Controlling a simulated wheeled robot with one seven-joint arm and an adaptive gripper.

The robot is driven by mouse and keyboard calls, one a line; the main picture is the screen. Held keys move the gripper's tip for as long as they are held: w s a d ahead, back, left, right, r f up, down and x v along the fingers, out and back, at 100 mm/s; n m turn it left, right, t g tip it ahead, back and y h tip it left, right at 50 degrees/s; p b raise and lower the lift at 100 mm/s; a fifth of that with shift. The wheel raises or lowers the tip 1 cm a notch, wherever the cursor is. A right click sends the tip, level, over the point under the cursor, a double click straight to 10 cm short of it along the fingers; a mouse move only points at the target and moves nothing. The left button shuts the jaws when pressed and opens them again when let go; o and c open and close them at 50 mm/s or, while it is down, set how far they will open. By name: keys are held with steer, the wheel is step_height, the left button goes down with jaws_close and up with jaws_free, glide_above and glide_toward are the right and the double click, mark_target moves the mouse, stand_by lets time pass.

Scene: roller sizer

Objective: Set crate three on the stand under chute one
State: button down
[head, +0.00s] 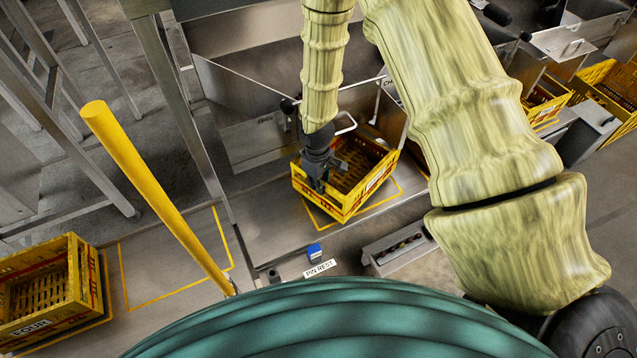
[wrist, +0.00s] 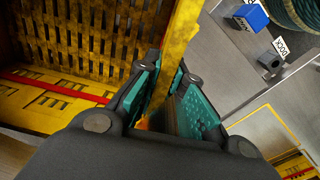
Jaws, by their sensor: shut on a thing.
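A yellow slatted crate (head: 345,208) is at the stand (head: 275,220) beneath a steel chute (head: 235,85) in the head view. A label on its side is too small to read. My gripper (head: 318,178) is at the crate's left wall. In the wrist view my gripper (wrist: 160,105) has its teal pads shut on the rim of the yellow crate (wrist: 180,45). The crate looks slightly turned relative to the yellow outline on the stand. I cannot tell whether its underside touches the surface.
A crate marked FOUR (head: 75,290) sits at the lower left, next to an empty yellow floor outline. A yellow post (head: 150,185) stands between it and the stand. A blue block (head: 314,252) lies near the PIN REST label (head: 320,268). More yellow crates (head: 610,95) stand at right.

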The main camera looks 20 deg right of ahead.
steer(key=c, duration=2)
jaws_free()
steer(key=shift+f, duration=0.15)
steer(key=o, duration=0.5)
steer(key=shift+c, duration=0.2)
step_height(320, 180, up, 12)
steer(key=p, duration=0.2)
steer(key=s+a+f+m+y, duration=0.1)
steer(key=s+a+f+m, duration=0.15)
steer(key=s+f, duration=1.15)
steer(key=s+d+f+m, duration=0.1)
steer(key=s+f, duration=0.1)
steer(key=s, duration=0.7)
steer(key=s+d+f+m, duration=0.1)
steer(key=s+f+m, duration=0.1)
steer(key=s, duration=0.7)
steer(key=shift+d+f+h, duration=0.15)
steer(key=shift+f+h, duration=0.2)
steer(key=shift+h, duration=0.05)
